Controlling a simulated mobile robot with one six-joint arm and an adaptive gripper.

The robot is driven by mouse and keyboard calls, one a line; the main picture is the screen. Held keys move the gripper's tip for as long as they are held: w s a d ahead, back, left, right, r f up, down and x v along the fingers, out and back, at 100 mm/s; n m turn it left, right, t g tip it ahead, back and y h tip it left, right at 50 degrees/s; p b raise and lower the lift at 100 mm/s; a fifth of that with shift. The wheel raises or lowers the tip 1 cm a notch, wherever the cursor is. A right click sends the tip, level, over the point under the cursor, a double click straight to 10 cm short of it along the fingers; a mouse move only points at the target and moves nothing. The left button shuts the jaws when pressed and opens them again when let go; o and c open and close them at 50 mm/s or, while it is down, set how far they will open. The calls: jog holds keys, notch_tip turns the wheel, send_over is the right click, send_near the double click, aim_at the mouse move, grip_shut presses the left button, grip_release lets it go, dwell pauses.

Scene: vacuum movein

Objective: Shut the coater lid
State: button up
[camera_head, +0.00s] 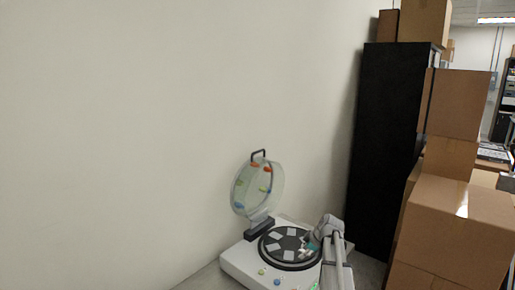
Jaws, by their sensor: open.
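The coater (239,264) is a white box low in the head view, with a round black plate on top that carries several grey squares. Its lid (243,190) is a clear round cover with coloured spots and a dark handle at its top. The lid stands raised, hinged at the back left of the coater. My arm comes up from the bottom right, and my gripper (310,246) is over the right side of the black plate, apart from the lid. Its fingers are small and partly hidden, and I see nothing held in it.
Coloured knobs (262,271) sit on the coater's front. A pale wall (130,130) rises behind and to the left. A tall black cabinet (385,140) and stacked cardboard boxes (455,230) crowd the right. The space left of the lid looks free.

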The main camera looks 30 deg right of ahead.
jog(key=w+a+g+h+p, duration=0.1)
jog(key=w+a+r+n+g+h+p, duration=0.1)
jog(key=w+a+r+n+h+p, duration=0.1)
jog(key=shift+w+a+g, duration=0.1)
jog(key=shift+a+g, duration=0.3)
jog(key=w+a+r+n+g+h+p, duration=0.1)
jog(key=w+a+r+n+h+p, duration=0.2)
jog(key=r+h, duration=0.1)
jog(key=n+t+h+p, duration=0.5)
jog(key=n+h+p, duration=0.6)
jog(key=h, duration=0.1)
send_near(254, 153)
jog(key=shift+a, duration=0.75)
jog(key=shift+w+d, duration=0.1)
jog(key=shift+d, duration=0.1)
jog(key=x, duration=1.3)
jog(key=shift+d+f, duration=0.25)
grip_shut()
